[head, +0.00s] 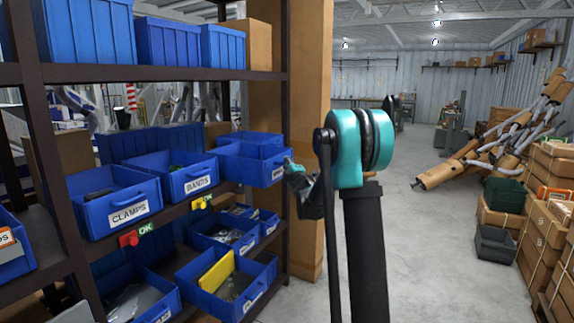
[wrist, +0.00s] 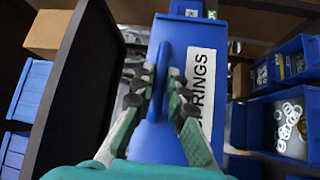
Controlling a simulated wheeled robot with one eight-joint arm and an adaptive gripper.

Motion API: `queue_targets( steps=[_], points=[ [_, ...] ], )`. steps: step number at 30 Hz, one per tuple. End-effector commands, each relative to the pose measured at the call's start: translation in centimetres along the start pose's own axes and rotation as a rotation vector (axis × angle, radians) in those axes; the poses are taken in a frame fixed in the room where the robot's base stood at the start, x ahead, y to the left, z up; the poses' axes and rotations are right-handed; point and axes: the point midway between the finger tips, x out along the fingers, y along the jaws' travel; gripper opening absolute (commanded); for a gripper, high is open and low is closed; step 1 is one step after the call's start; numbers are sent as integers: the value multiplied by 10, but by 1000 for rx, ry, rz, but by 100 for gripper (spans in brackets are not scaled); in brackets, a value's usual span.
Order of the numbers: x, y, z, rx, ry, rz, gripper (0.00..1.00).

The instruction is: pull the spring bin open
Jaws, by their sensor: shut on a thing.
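The spring bin (head: 242,164) is a blue bin at the right end of the middle shelf in the head view. In the wrist view its blue front (wrist: 165,147) bears a white label (wrist: 201,85) reading "SPRINGS", and its handle (wrist: 162,56) stands upright in the picture. My gripper (wrist: 161,82) is shut on this handle, one finger on each side. In the head view my gripper (head: 288,166) is at the right edge of the bin's front, partly hidden by its own wrist. The bin's inside is mostly hidden.
Bins labelled CLAMPS (head: 128,213) and BANDS (head: 198,184) stand to the left on the same shelf. More open bins (head: 225,284) sit below. A dark shelf post (head: 287,60) and a tall brown box (head: 313,90) stand close by. Open floor (head: 430,240) lies to the right.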

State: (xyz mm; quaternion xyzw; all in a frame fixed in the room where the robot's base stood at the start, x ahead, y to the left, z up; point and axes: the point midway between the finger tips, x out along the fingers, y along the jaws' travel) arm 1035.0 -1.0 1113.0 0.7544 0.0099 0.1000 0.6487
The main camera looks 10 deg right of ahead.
Motion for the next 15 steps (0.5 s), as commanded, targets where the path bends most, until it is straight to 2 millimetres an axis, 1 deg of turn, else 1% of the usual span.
queue_targets(
  steps=[13, 14, 15],
  points=[
    [0, -1, -1, 0, 1, -1, 0],
    [0, -1, -1, 0, 1, -1, 15],
    [0, 0, -1, 0, 1, -1, 20]
  ],
)
